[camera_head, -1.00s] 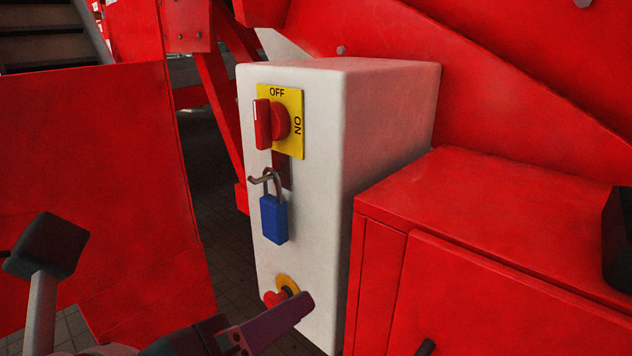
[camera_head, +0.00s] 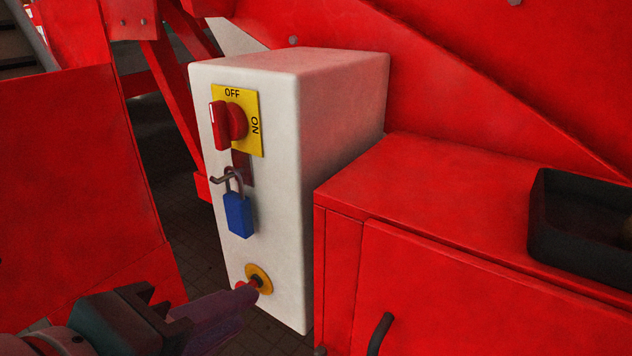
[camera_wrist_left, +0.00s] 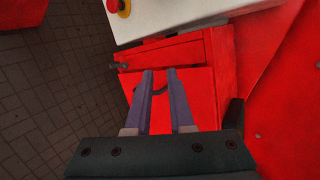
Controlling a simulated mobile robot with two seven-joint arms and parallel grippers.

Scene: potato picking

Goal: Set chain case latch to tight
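The red chain case (camera_head: 440,280) stands at the right in the head view, with a black handle (camera_head: 380,333) on its front door. A small grey part (camera_head: 320,350), possibly the latch, just shows at the bottom edge. In the left wrist view a dark latch-like part (camera_wrist_left: 120,66) sits at the left edge of the red case (camera_wrist_left: 190,50); its setting is too small to tell. My left gripper (camera_head: 232,303) is left of the case, near the white box's foot. In the wrist view its fingers (camera_wrist_left: 160,73) are apart and empty, before the door. My right gripper is out of view.
A white switch box (camera_head: 280,130) stands left of the case with a red rotary switch (camera_head: 228,122), a blue padlock (camera_head: 238,215) and a red stop button (camera_head: 247,284). A black tray (camera_head: 575,240) lies on the case top. Red panels stand around.

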